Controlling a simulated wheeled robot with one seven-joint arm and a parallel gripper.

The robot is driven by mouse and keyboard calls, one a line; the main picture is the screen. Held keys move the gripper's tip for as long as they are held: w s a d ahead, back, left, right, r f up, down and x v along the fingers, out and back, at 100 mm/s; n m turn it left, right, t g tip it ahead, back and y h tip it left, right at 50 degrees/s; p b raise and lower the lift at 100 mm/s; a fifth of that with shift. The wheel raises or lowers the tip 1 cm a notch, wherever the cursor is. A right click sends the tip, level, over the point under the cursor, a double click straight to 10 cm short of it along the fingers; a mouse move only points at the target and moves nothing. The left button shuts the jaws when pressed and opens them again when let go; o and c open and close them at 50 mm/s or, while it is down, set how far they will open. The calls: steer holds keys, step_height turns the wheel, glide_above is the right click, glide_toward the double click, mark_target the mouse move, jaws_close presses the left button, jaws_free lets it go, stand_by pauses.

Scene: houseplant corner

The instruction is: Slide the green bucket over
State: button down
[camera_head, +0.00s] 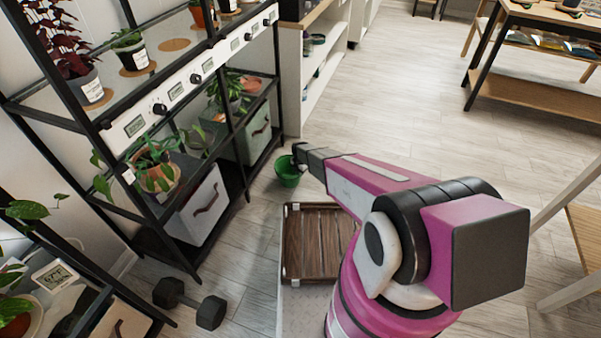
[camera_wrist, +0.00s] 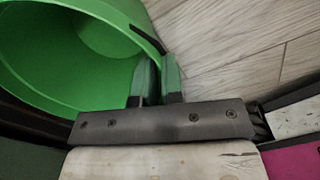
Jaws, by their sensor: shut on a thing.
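The green bucket (camera_head: 287,174) stands on the wooden floor beside the black plant shelf, beyond the slatted wooden crate. My gripper (camera_head: 299,153) reaches down to the bucket's rim at its far right side. In the wrist view the bucket (camera_wrist: 70,60) fills the upper left, and I look into its empty inside. My gripper (camera_wrist: 158,75) is shut on the bucket's wall, with one finger on the inside and one on the outside. The bucket's base and its contact with the floor are mostly hidden in the wrist view.
The black plant shelf (camera_head: 240,140) with pots and fabric bins (camera_head: 200,208) stands close on the left. The slatted crate (camera_head: 318,243) lies in front of the bucket. A dumbbell (camera_head: 190,302) lies at lower left. Open floor (camera_head: 400,110) extends to the right and back.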

steer(key=shift+s+d, duration=0.15)
steer(key=shift+d, duration=0.1)
steer(key=c, duration=1.2)
jaws_free()
steer(key=shift+o, duration=0.2)
steer(key=shift+r, duration=0.1)
step_height(320, 180, up, 10)
steer(key=shift+r, duration=0.25)
